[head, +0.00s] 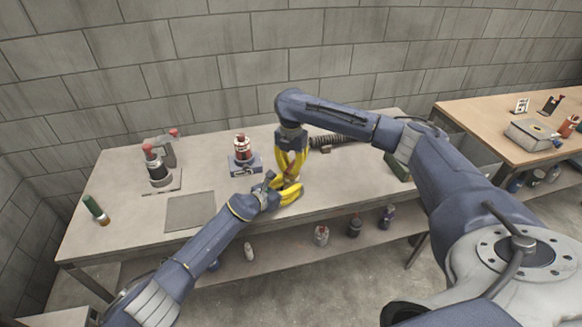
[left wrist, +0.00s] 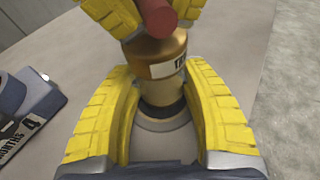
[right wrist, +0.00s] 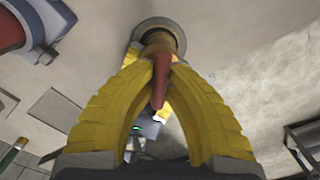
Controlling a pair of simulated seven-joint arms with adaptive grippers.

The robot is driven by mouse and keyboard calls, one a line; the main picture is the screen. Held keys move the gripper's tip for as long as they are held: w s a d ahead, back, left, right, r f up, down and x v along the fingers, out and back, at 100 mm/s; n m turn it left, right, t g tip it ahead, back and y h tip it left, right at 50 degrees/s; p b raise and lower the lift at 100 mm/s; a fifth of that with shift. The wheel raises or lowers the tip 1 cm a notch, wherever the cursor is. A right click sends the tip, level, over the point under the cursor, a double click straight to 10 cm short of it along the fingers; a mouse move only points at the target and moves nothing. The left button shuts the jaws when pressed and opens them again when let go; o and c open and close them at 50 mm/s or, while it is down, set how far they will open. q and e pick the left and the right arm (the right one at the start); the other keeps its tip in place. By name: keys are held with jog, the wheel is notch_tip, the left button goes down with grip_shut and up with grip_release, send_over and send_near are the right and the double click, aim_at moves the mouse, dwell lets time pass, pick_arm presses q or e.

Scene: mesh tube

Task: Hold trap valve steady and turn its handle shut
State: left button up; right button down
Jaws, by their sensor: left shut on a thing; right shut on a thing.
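The trap valve stands upright near the table's front edge. Its brass body (left wrist: 155,62) with a white label shows in the left wrist view, above a dark neck and a round pale base. Its red handle (right wrist: 161,85) lies between the yellow fingers of my right gripper (right wrist: 162,62), which comes down from above and is shut on it. My left gripper (head: 284,192) reaches in low from the left and is shut around the valve's body. In the head view my right gripper (head: 291,165) and the fingers hide most of the valve.
A red-and-white canister on a labelled blue stand (head: 245,163) is left of the grippers. A red-topped device (head: 157,168), a flat grey plate (head: 190,211) and a green cylinder (head: 95,209) lie farther left. A ribbed hose (head: 335,139) lies behind. Several bottles stand on the lower shelf.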

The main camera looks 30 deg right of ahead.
aim_at(291, 165)
jog(key=m, duration=0.5)
jog(key=shift+m, duration=2.5)
jog(key=c, duration=1.4)
grip_release()
jog(key=shift+r, duration=0.1)
notch_tip(291, 165, up, 12)
pick_arm(q)
jog(key=o, duration=0.9)
